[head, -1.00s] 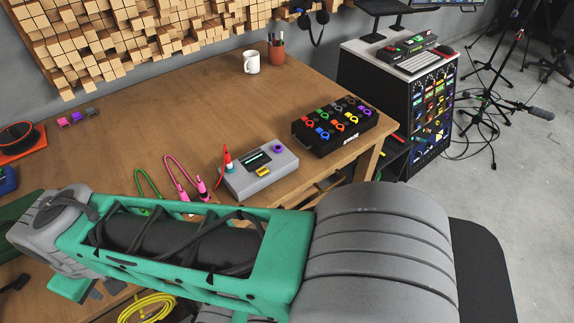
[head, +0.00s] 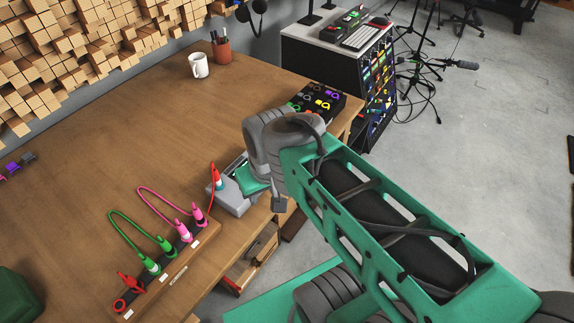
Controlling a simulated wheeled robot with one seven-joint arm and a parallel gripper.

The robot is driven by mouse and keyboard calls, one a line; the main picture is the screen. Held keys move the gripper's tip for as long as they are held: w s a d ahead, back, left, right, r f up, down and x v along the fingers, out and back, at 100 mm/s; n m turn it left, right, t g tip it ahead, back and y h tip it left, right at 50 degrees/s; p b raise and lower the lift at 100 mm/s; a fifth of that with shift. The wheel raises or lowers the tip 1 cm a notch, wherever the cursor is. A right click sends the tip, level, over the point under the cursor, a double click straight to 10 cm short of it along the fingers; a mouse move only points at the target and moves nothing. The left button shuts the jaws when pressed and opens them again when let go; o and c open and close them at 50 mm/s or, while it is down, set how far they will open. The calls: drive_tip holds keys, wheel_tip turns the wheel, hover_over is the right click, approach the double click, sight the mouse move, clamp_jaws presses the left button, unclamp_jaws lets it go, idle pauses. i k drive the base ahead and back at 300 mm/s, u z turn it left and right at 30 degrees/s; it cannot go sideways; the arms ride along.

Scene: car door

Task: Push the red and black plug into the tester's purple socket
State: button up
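The tester is a grey box (head: 232,202), mostly covered by my arm. Its purple socket is hidden behind my arm. A red lead ends in a red and white plug (head: 217,180) at the tester's left side.
Green (head: 150,264) and pink (head: 183,232) plugs with looped leads stand in the rack. A black box of coloured rings (head: 318,102) is behind my wrist. A white mug (head: 198,65) and a pen cup (head: 221,48) stand at the back. The table's middle is clear.

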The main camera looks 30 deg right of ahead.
sight(131, 281)
drive_tip(key=z, duration=0.1)
drive_tip(key=i, duration=0.5)
drive_tip(key=z, duration=0.2)
drive_tip(key=k, duration=1.7)
drive_tip(key=u, duration=1.75)
drive_tip(key=i, duration=1)
